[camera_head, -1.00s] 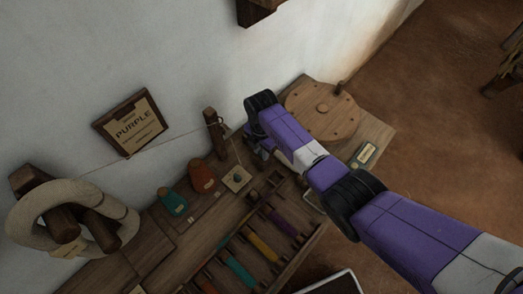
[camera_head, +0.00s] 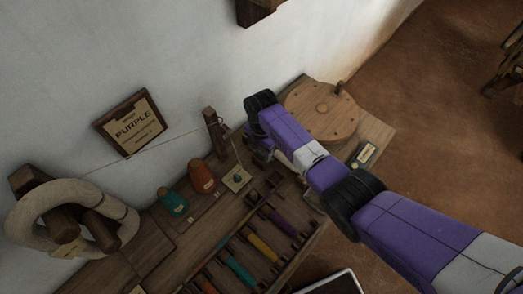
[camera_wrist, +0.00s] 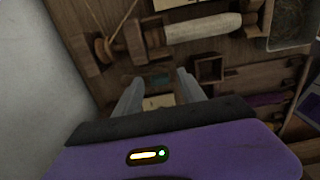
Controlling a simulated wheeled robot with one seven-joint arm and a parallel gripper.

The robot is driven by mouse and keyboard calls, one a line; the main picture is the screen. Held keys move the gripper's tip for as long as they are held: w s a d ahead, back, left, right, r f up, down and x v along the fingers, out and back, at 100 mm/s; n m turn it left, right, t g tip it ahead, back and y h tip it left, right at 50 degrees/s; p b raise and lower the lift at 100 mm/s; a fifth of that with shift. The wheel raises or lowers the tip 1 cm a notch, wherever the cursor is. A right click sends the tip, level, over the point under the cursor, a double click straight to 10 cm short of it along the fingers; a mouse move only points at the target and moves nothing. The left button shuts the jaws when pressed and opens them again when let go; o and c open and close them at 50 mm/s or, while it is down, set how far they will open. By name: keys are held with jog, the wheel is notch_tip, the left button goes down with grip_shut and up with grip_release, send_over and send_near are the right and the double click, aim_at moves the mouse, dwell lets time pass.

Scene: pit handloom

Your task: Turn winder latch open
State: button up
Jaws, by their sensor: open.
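The winder shows in the wrist view as a pale, cream-wrapped spindle (camera_wrist: 203,28) in wooden supports, with a round wooden pulley (camera_wrist: 105,48) and cord at its left. I cannot tell for certain which small part is the latch. A small teal piece (camera_wrist: 158,80) lies beyond my fingers, seen through the gap between them. My gripper (camera_wrist: 158,76) is open, with nothing visible held between its fingers. In the head view, the wrist hangs over the bench and my own arm hides much of the winder.
A round wooden wheel (camera_head: 318,112) with a peg handle sits at the bench's far end. Teal (camera_head: 172,203) and orange (camera_head: 201,177) cones, a tray of coloured bobbins (camera_head: 262,248) and a PURPLE sign (camera_head: 132,124) are nearby. The wall (camera_wrist: 40,80) is close on the left.

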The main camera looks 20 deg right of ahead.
aim_at(262, 153)
notch_tip(262, 153, up, 8)
jog(key=shift+f, duration=0.1)
dwell(0.4)
dwell(0.4)
